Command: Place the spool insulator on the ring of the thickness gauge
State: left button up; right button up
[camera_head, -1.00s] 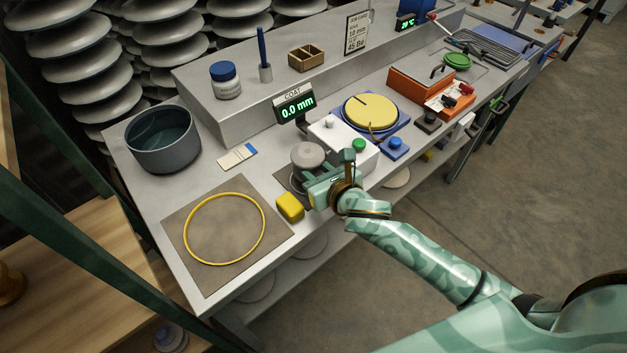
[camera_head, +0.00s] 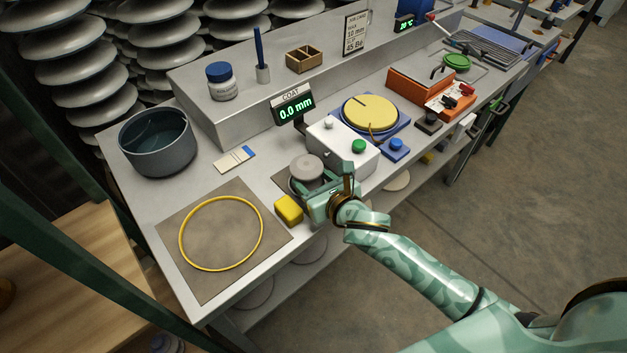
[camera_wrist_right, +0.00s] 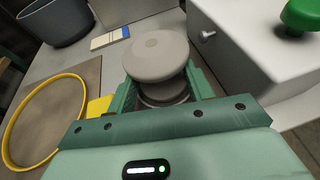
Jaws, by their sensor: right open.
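The grey spool insulator (camera_head: 306,167) stands upright on the dark pad just left of the white box of the gauge (camera_head: 338,150). My right gripper (camera_head: 322,184) is open, with its fingers on either side of the spool. In the right wrist view the spool's round top (camera_wrist_right: 157,56) rises between the two green fingers, with its narrower lower part partly hidden by the gripper. I cannot tell what lies directly under its base. The display (camera_head: 294,106) marked COAT reads 0.0 mm. My left gripper is not in view.
A yellow block (camera_head: 288,210) sits close to my right gripper on its left. A yellow ring (camera_head: 181,238) lies on a brown mat at the bench's front left. A dark pot (camera_head: 157,142) stands behind it. A blue-and-yellow round device (camera_head: 371,112) is at the right.

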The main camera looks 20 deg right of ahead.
jog(key=p+v, duration=0.3)
jog(key=v, duration=0.9)
jog(key=shift+f, duration=0.1)
jog(key=s+d+f+m+g+h, duration=0.1)
jog(key=s+d+f+m+g, duration=0.15)
jog(key=f+m, duration=0.6)
jog(key=s+d+f+m+g+h, duration=0.1)
jog(key=s+d+f+m+g, duration=0.2)
jog(key=f, duration=1)
jog(key=s+d+f+m+g, duration=0.2)
jog(key=s+f+m+g, duration=0.2)
jog(key=s+f+m, duration=0.85)
jog(key=s+f+m+g, duration=0.2)
jog(key=s+m, duration=0.3)
jog(key=s, duration=0.6)
jog(key=s+a+f+m+g, duration=0.1)
jog(key=s+f+m, duration=0.4)
jog(key=s, duration=0.6)
jog(key=shift+s+f+g, duration=0.2)
jog(key=shift+s+g, duration=0.1)
jog(key=shift+g, duration=0.25)
